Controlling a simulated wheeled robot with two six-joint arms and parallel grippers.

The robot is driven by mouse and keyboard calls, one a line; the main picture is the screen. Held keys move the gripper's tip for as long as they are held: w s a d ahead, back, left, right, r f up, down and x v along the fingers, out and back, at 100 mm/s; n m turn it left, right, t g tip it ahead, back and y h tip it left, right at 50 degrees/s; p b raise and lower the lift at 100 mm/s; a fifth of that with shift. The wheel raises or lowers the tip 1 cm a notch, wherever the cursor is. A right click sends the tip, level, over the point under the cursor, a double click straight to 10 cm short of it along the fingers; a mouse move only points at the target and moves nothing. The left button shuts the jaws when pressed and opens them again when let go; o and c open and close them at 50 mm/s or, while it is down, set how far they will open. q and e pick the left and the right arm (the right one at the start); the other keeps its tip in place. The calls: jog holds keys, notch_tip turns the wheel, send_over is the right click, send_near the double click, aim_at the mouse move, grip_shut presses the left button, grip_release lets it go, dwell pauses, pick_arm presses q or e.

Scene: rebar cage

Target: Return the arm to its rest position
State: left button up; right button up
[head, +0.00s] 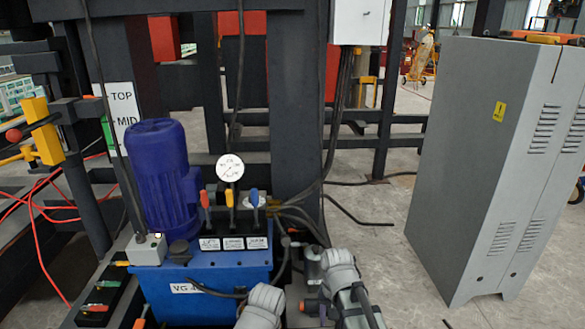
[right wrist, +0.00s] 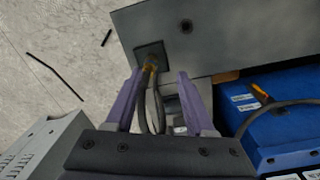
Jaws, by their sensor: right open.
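In the right wrist view my right gripper (right wrist: 158,80) is open, its two purple fingers spread apart. Dark cables with an orange end (right wrist: 150,66) run up between the fingers in the picture; I cannot tell whether they touch. Grey links of my arms (head: 340,275) show at the bottom of the head view, in front of the blue hydraulic unit (head: 205,292). My left gripper is not in view.
The unit carries a blue motor (head: 160,175), a round gauge (head: 230,168) and red, yellow and blue levers (head: 229,200). A dark steel post (head: 295,100) stands behind. A tall grey cabinet (head: 480,160) stands right. Floor (head: 385,215) between post and cabinet is mostly clear.

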jog(key=s+a+n+h, duration=0.1)
jog(key=s+a+n, duration=0.6)
jog(key=s, duration=0.4)
notch_tip(320, 180, up, 35)
jog(key=p, duration=3.4)
jog(key=shift+f, duration=0.2)
jog(key=shift+d, duration=0.1)
